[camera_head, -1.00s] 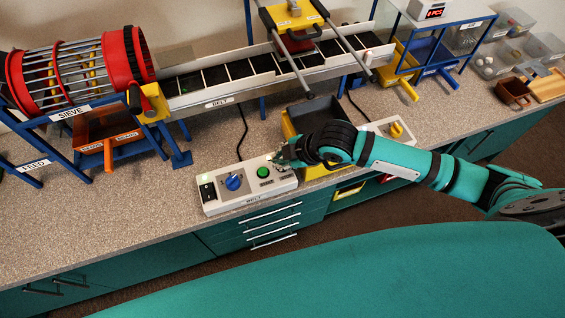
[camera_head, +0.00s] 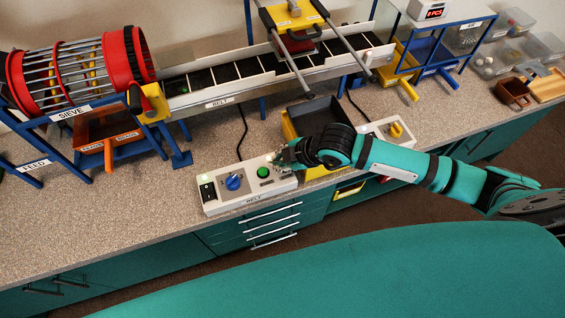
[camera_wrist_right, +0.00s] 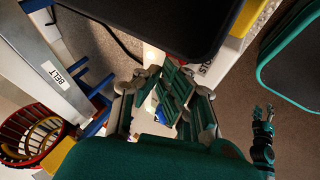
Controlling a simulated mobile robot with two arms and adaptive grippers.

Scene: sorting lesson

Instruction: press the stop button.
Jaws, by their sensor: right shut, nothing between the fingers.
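The white belt control box (camera_head: 228,203) stands at the counter's front edge, with a lit black switch (camera_head: 207,188), a blue knob (camera_head: 233,182) and a green button (camera_head: 263,172). My right gripper (camera_head: 281,160) is over its right end, shut and empty. I see no stop button; the gripper covers that end of the box. In the right wrist view the shut fingers (camera_wrist_right: 174,92) are in front of the box, beside a partly hidden label reading "STO" (camera_wrist_right: 205,69). Whether they touch anything is unclear. My left gripper (camera_wrist_right: 263,113) shows small at the right there, fingers apart.
A black-lined yellow bin (camera_head: 318,112) stands just behind my right gripper. The belt conveyor (camera_head: 225,88) runs along the back, with the sieve drum (camera_head: 75,72) at left. Another white box with a yellow knob (camera_head: 395,130) is to the right. The counter's left front is clear.

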